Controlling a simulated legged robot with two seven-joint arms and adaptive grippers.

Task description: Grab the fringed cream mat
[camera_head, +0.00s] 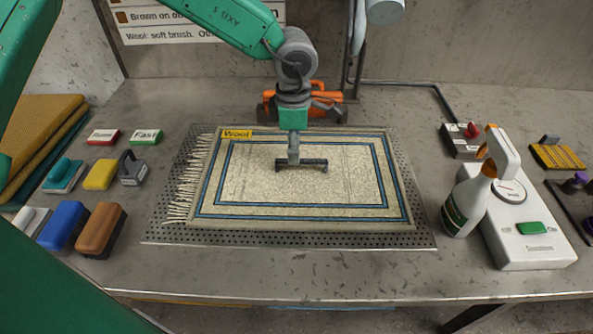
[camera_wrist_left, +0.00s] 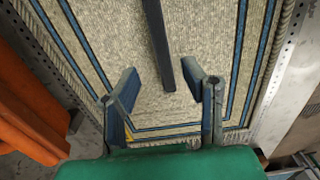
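The fringed cream mat (camera_head: 250,180) lies flat on a perforated grey plate (camera_head: 420,243), with blue border lines, fringe along its left edge and a yellow "Wool" tag. A dark handle-like bar (camera_head: 312,166) sits at its middle. My left gripper (camera_head: 293,160) is over the mat, pointing down at the bar. In the left wrist view, its two fingers (camera_wrist_left: 162,70) are apart, one on either side of the bar (camera_wrist_left: 158,40), with the mat (camera_wrist_left: 105,50) below. Contact with the bar cannot be told. My right gripper is out of view.
An orange and grey device (camera_head: 268,107) stands behind the mat. Brushes and blocks, including a blue one (camera_head: 63,226), stand at left. A spray bottle (camera_head: 468,203) and a white scale-like device (camera_head: 535,251) stand at right. The front table strip is clear.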

